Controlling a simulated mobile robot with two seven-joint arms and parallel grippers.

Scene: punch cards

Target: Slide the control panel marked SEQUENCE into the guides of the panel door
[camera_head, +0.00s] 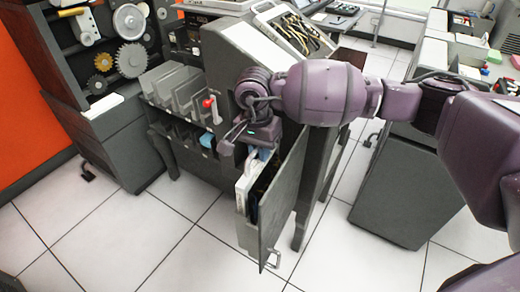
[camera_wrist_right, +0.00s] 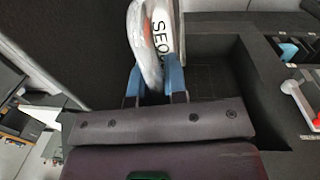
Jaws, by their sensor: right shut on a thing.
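The control panel (camera_head: 243,190) is a pale, upright slab beside the inner face of the open panel door (camera_head: 284,198). In the right wrist view the panel (camera_wrist_right: 160,30) shows a white label reading "SEQ", the rest cut off or hidden. My right gripper (camera_head: 257,150) is above the panel's upper end. In the right wrist view its blue fingers (camera_wrist_right: 154,80) are shut on the panel, one on each side. The guides are hidden, and I cannot tell whether the panel's edge is in them. My left gripper is in neither view.
The grey machine (camera_head: 225,75) stands behind the door, with card pockets (camera_head: 172,90) and a red-knobbed lever (camera_head: 211,106) to the left. A grey cabinet (camera_head: 400,195) stands right. Tiled floor (camera_head: 150,235) is clear at front left.

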